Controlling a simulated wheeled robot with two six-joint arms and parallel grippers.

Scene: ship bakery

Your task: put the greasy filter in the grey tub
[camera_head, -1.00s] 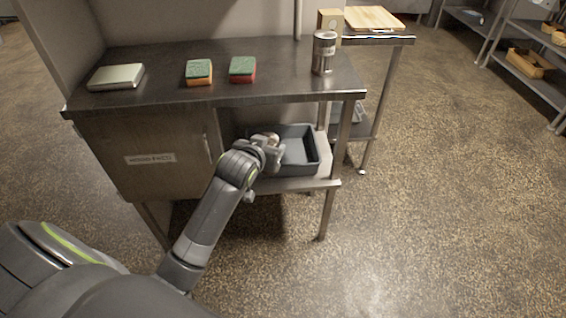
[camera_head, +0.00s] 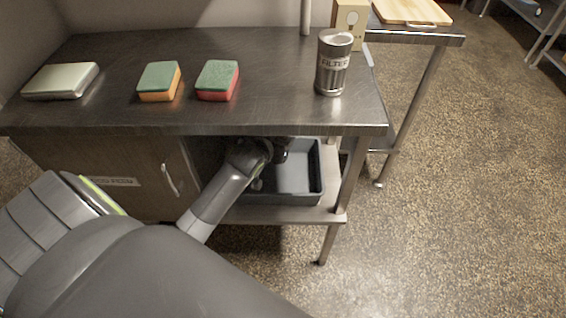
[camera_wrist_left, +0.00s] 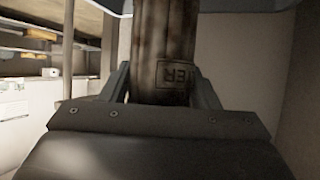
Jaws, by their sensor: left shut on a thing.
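The greasy filter (camera_wrist_left: 165,45) is a brown-stained cylinder with a label partly readable as "TER". In the left wrist view my left gripper (camera_wrist_left: 163,95) is shut on it. In the head view the left gripper (camera_head: 280,152) reaches under the worktop, over the left part of the grey tub (camera_head: 316,185). The worktop edge hides part of it, and I cannot make out the filter there. The tub stands on the lower shelf, open at the top. I cannot tell whether the filter touches it. My right gripper is not in view.
A clean silver filter canister (camera_head: 333,65) stands on the worktop (camera_head: 265,108) near a bulb box (camera_head: 349,20). Two sponges (camera_head: 159,80) and a pale flat box (camera_head: 61,80) lie left. The worktop overhangs the lower shelf (camera_head: 290,214). Floor to the right is clear.

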